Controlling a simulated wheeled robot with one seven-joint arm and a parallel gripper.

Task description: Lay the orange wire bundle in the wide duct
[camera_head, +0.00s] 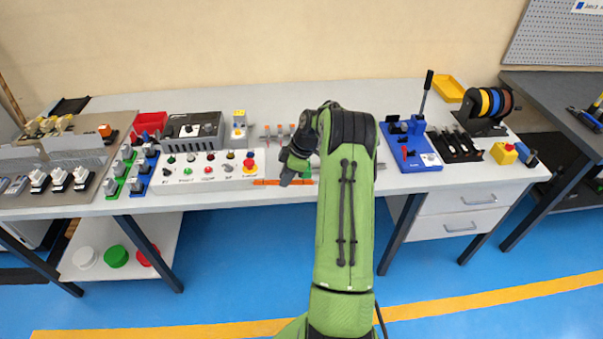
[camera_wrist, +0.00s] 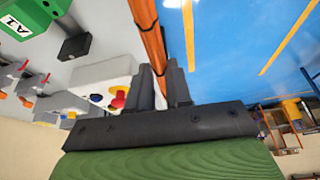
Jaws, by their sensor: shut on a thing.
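In the wrist view, the bundle (camera_wrist: 150,32) runs between the two dark fingers (camera_wrist: 162,82) of my gripper and out of the top of the picture. A grey slotted strip (camera_head: 75,143), which looks like a duct, lies on the panel at the far left; which strip is the wide duct I cannot tell.
A white button box (camera_head: 212,170) stands left of my gripper. Orange-topped parts (camera_head: 280,131) stand behind it. A blue lever tool (camera_head: 412,150) and a wire spool rack (camera_head: 487,105) stand to the right. The panel (camera_head: 20,199) carries several switches and blocks.

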